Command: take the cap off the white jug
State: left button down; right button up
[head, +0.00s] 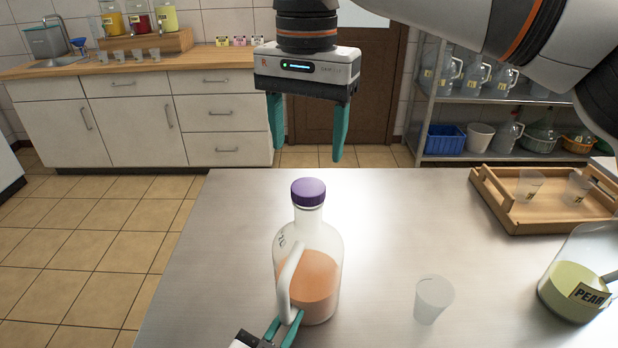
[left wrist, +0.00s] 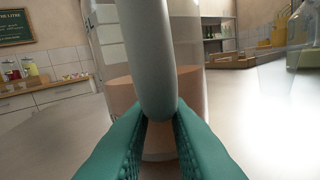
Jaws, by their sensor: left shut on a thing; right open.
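The white jug (head: 325,254) stands upright on the metal table, see-through, with orange liquid in its lower half. Its purple cap (head: 308,192) sits on the neck. My left gripper (head: 290,318) is shut on the jug's white handle (head: 290,280) near its lower end. In the left wrist view the handle (left wrist: 150,60) rises between the two teal fingers (left wrist: 160,125). My right gripper (head: 308,130) is open and empty, pointing down above and a little behind the cap, with clear space between them. The cap is out of the left wrist view.
An empty clear cup (head: 433,299) stands right of the jug. A jug labelled PEAR (head: 577,290) stands at the right edge. A wooden tray (head: 540,222) with two cups is at the back right. The table (head: 230,230) left of the jug is bare.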

aim_at(310, 187)
jog(key=m, duration=0.8)
jog(key=shift+w, duration=0.1)
jog(key=m, duration=1.2)
jog(key=shift+w, duration=0.15)
jog(key=m, duration=0.4)
jog(key=shift+d, duration=0.1)
jog(key=m, duration=0.4)
jog(key=shift+w, duration=0.1)
jog(key=m, duration=1)
jog(key=shift+w, duration=0.1)
jog(key=m, duration=0.6)
jog(key=shift+w+d, duration=0.1)
jog(key=m, duration=0.4)
jog(key=shift+m, duration=0.4)
jog(key=shift+f, duration=4.05)
